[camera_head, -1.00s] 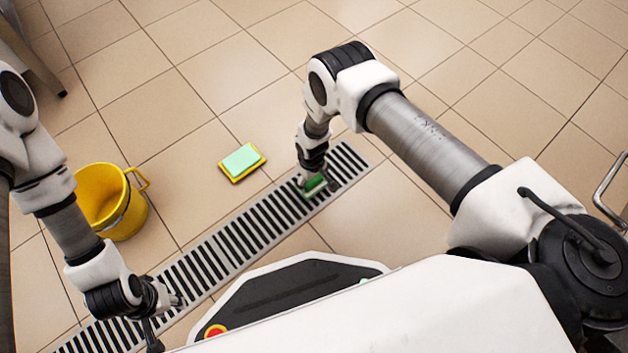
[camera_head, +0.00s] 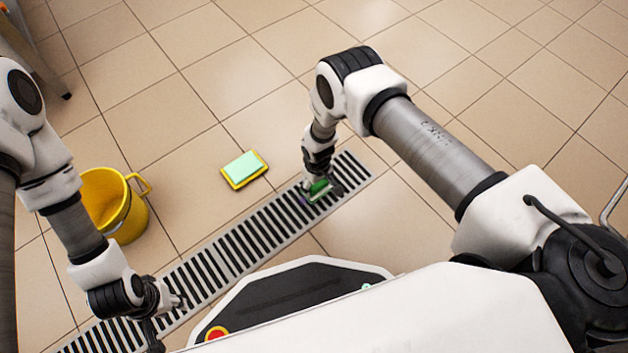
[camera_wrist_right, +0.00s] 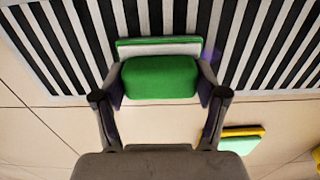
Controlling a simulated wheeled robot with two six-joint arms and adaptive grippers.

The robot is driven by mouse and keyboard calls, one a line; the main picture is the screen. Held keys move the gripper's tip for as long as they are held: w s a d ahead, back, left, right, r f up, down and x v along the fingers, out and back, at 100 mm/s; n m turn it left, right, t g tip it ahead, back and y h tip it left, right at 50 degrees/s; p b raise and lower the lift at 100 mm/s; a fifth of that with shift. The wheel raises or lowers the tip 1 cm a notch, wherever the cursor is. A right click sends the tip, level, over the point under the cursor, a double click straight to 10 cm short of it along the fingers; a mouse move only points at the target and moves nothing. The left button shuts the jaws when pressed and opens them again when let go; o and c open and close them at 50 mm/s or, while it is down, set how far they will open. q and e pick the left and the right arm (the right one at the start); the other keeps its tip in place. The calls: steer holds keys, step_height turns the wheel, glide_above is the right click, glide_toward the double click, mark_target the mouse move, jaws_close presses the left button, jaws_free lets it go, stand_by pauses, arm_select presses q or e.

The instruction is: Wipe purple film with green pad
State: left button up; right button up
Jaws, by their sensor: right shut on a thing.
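My right gripper (camera_wrist_right: 160,92) is shut on the green pad (camera_wrist_right: 160,78), a green block with a pale layer and a green edge beyond it. In the head view the pad (camera_head: 318,187) is low over the slatted floor drain (camera_head: 250,232), near its far right end; I cannot tell if it touches. A small purple patch, the purple film (camera_head: 304,200), shows at the pad's left side. In the wrist view the film (camera_wrist_right: 208,72) is a faint purple tint beside the pad. The rest of it is hidden. My left gripper (camera_head: 166,318) is open and empty over the drain's near left end.
A yellow bucket (camera_head: 132,216) stands left of the drain. A yellow tray with a mint-green top (camera_head: 258,180) lies on the tiles behind the drain. A metal leg (camera_head: 45,68) stands at the far left. The tiled floor beyond is clear.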

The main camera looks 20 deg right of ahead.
mark_target(319, 185)
steer(key=shift+s+d+r, duration=0.1)
steer(key=shift+s+d, duration=0.05)
steer(key=shift+s, duration=0.25)
step_height(319, 185, up, 3)
steer(key=shift+f+p, duration=0.15)
steer(key=shift+p, duration=0.75)
steer(key=shift+r+p, duration=2.35)
steer(key=shift+r, duration=0.35)
